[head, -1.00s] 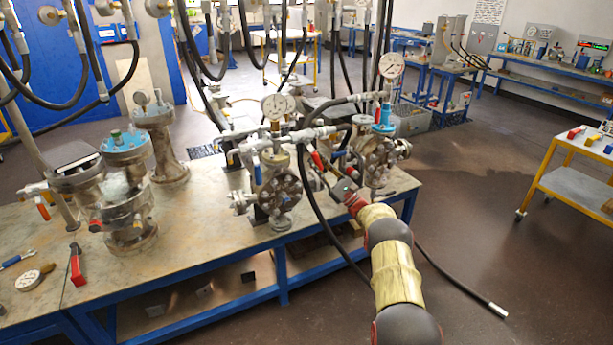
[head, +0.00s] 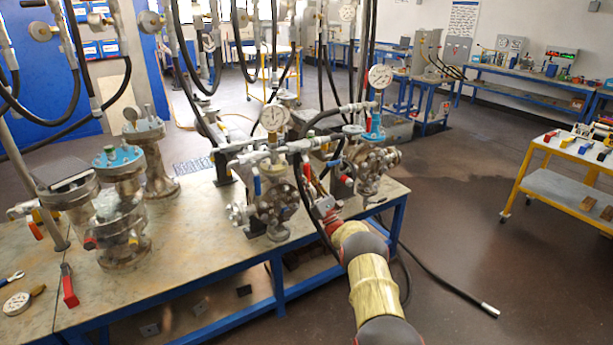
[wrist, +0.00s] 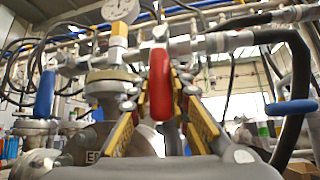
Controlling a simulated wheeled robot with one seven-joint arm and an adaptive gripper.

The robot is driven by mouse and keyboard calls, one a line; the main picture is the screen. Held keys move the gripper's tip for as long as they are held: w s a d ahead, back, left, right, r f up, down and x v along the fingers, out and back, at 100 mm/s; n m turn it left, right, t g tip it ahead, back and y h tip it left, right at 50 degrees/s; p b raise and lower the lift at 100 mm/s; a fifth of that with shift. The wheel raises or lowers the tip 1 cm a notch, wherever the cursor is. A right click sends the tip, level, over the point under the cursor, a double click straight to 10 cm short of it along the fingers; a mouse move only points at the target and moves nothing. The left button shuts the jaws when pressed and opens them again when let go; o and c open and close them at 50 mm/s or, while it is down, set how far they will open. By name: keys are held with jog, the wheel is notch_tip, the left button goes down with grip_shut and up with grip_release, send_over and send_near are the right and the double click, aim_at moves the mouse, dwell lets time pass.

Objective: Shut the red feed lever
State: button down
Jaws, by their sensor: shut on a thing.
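The red feed lever (wrist: 160,85) hangs down from a silver valve and pipe line in the middle of the wrist view. My gripper (wrist: 161,100) has its yellow-sided fingers on both sides of the lever and is shut on it. In the head view my gripper (head: 322,205) is at the front of the vessel's pipework, and a black hose and fittings partly hide the fingers. A bit of red lever (head: 307,172) shows just above it there. A blue lever (wrist: 45,93) hangs to the left in the wrist view.
A pressure gauge (head: 273,117) stands above the near vessel, and a second flanged vessel (head: 371,168) stands close on the right. A black hose (head: 450,280) trails over the floor. Other vessels (head: 120,235) fill the table's left. The floor on the right is open.

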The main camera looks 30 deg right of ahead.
jog(key=shift+a+f, duration=0.1)
jog(key=shift+f, duration=0.1)
jog(key=c, duration=2)
grip_release()
jog(key=o, duration=0.3)
jog(key=shift+r, duration=0.15)
jog(key=shift+o, duration=0.2)
jog(key=v, duration=1.2)
